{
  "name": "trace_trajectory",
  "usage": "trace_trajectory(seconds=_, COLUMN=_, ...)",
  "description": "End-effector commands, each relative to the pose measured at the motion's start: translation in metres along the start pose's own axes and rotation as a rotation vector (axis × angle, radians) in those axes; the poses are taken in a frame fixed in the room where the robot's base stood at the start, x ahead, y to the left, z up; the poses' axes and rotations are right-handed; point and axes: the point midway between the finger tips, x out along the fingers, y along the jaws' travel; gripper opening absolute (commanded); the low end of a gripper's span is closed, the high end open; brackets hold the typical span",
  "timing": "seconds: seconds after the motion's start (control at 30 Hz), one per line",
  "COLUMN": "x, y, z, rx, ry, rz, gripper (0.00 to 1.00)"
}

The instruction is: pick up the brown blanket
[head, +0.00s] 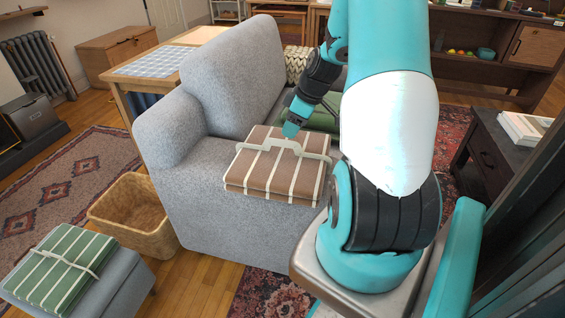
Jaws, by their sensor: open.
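The brown blanket (262,178), folded with cream stripes, lies flat on the near arm of the grey armchair (225,225). My gripper (284,152) is over the blanket's far half, with its pale jaws spread wide and nothing held between them. Its fingers point down close to the blanket's top; I cannot tell whether they touch it. My arm comes in from the right and hides part of the chair seat.
A green striped blanket (62,268) tied with a band lies on a grey stool (125,278) at lower left. A wicker basket (135,222) stands beside the armchair. A dark side table (487,150) with books stands at right.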

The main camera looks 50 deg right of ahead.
Motion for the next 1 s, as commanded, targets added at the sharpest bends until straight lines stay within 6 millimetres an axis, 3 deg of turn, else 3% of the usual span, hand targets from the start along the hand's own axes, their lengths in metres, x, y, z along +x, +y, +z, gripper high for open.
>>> trace_trajectory(seconds=0.1, x=0.016, y=0.000, z=0.000, rx=0.000, ry=-0.001, rz=-0.002, gripper=0.51)
trace_trajectory(seconds=0.27, x=0.025, y=-0.001, z=0.000, rx=0.000, ry=-0.001, rz=0.000, gripper=0.51)
trace_trajectory(seconds=0.53, x=0.065, y=-0.006, z=0.001, rx=0.000, ry=-0.001, rz=-0.001, gripper=0.51)
trace_trajectory(seconds=0.87, x=0.071, y=-0.005, z=0.001, rx=0.000, ry=0.000, rz=0.001, gripper=0.51)
trace_trajectory(seconds=1.0, x=0.071, y=-0.005, z=0.001, rx=0.000, ry=0.000, rz=0.001, gripper=0.19)
